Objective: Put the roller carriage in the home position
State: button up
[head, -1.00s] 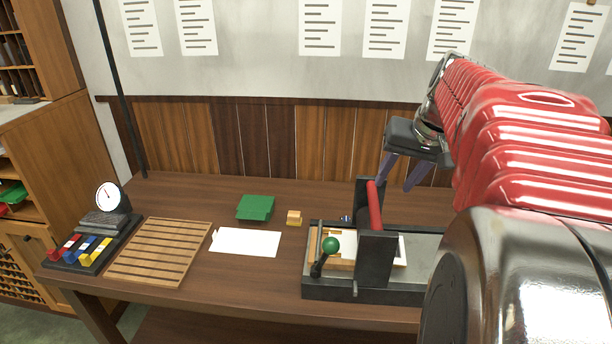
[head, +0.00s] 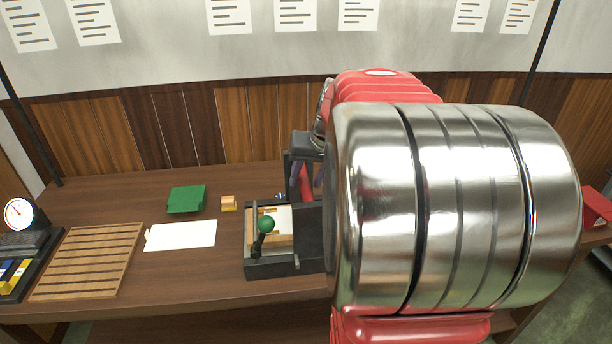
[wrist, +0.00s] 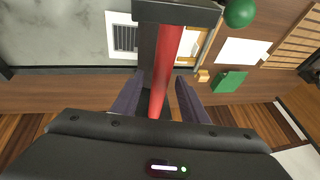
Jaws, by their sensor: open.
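The roller carriage has dark side plates (head: 308,232) and a red roller (head: 305,187). It stands across the press bed (head: 262,270), to the right of a green-knobbed lever (head: 266,225). My gripper (head: 304,172) is at the carriage, partly hidden by my own arm. In the wrist view my open gripper (wrist: 159,76) has one purple finger on each side of the red roller (wrist: 167,55), with gaps between. A dark side plate (wrist: 176,13) shows beyond the roller. The right end of the press is hidden behind my arm. I cannot tell where the home position is marked.
Left of the press lie a white sheet (head: 180,235), a green block (head: 186,198), a small wooden block (head: 228,203) and a slatted wooden rack (head: 88,262). A gauge (head: 18,213) stands at far left. The table behind the blocks is clear.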

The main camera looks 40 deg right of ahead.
grip_shut()
dwell(0.4)
